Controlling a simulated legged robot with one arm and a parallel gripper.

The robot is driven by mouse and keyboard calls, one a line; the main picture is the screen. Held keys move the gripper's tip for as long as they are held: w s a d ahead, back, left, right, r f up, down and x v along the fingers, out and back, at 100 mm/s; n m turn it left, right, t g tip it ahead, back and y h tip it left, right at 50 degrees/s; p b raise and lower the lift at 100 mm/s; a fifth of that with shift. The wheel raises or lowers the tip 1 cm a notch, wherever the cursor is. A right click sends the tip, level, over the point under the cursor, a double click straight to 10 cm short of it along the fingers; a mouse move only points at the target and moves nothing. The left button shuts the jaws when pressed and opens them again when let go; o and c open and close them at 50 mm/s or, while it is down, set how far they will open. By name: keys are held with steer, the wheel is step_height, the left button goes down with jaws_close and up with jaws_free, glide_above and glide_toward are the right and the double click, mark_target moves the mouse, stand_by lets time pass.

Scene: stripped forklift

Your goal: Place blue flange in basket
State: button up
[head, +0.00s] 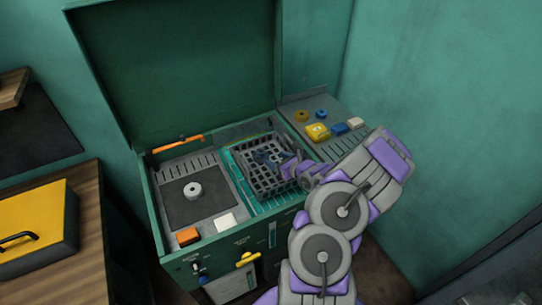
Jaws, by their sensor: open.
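The dark grid-walled basket (270,182) sits in the teal middle bay of the open green cabinet. A small blue round piece that looks like the blue flange (321,113) lies on the grey right-hand shelf, behind the yellow block. My gripper (272,160) reaches in from the right, over the basket, and is open. The dark shapes at its tip are too small to separate clearly, and it covers part of the basket's interior. The flange is apart from my gripper, up and to the right.
The right shelf also holds a yellow ring (301,116), a yellow block (317,131), a blue block (339,128) and a white block (356,123). A pale ring (193,190), an orange block (188,236) and a white block (226,222) sit on the left. The raised lid (180,65) stands behind.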

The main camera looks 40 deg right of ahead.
steer(key=shift+v, duration=0.75)
steer(key=w+a+r+n+y, duration=0.3)
steer(key=a+r+n, duration=0.2)
steer(key=a+r, duration=0.25)
steer(key=w+a+r+n+y, duration=0.35)
steer(key=a+r, duration=0.25)
steer(key=a, duration=0.3)
steer(key=s+a+r+n+g+y, duration=0.2)
steer(key=s+a+r+n, duration=0.15)
steer(key=a, duration=0.45)
steer(key=s+a+r+n+g+y, duration=0.2)
steer(key=a+r+n+g, duration=0.1)
steer(key=a+n, duration=0.3)
steer(key=s+a+r+n+g+y, duration=0.2)
steer(key=a+r+n, duration=0.1)
steer(key=a, duration=0.6)
steer(key=s+a+n+g+h, duration=0.1)
steer(key=s+a+n+g, duration=0.3)
steer(key=s, duration=0.4)
steer(key=s+a+n+g+h, duration=0.25)
steer(key=s+a+n, duration=0.2)
steer(key=s, duration=0.35)
steer(key=s+d+n+g+h, duration=0.2)
steer(key=s+d+n+h, duration=0.5)
steer(key=s+d, duration=0.4)
steer(key=s+h, duration=0.1)
steer(key=s, duration=0.3)
steer(key=shift+s+d+r+h, duration=0.15)
steer(key=shift+s+r+h, duration=0.05)
steer(key=shift+s+h, duration=0.15)
